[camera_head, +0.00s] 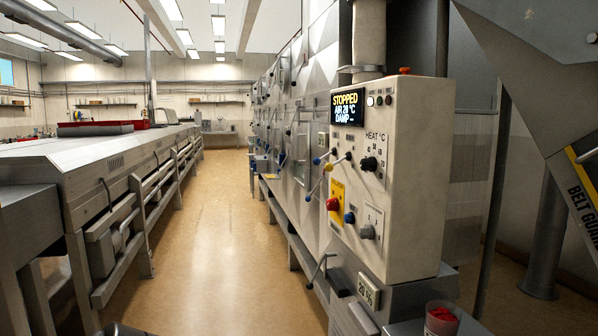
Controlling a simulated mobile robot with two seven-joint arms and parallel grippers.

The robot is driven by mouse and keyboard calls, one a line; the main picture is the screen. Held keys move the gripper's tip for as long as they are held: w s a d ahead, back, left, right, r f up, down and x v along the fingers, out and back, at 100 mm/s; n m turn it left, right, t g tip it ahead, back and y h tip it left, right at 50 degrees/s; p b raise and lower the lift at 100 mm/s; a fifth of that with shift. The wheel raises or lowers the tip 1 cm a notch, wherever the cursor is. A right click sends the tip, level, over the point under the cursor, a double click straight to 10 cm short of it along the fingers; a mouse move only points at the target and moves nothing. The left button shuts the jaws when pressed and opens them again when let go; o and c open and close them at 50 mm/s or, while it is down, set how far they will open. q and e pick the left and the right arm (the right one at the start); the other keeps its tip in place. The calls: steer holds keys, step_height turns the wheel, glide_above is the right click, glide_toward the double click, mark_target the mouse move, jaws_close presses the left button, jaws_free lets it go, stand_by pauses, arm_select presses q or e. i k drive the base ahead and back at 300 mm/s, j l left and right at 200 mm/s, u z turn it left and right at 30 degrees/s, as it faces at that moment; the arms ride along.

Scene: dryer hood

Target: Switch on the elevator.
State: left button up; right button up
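A cream control box (415,190) stands at right of centre. Its display (347,107) reads "STOPPED", an air temperature and "DAMP". Beside it is a row of small round lights or buttons (380,100). Below are a black knob (369,163) marked "HEAT °C", a red mushroom button (332,204) on a yellow plate, a blue button (349,217) and a grey knob (367,232) with a numbered scale. I cannot read which control is labelled for the elevator. A grey angled housing (535,75) with a "BELT GUARD"-like label fills the upper right. Neither gripper is in view.
A long grey machine (110,165) with rails runs along the left. A cup of red material (441,318) stands below the box, near a small meter (369,291). Levers with coloured ball ends (318,161) stick out left of the box. The floor aisle (215,220) between is clear.

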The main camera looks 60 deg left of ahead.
mark_target(329, 167)
steer(key=u, duration=1.95)
steer(key=i+l, duration=0.05)
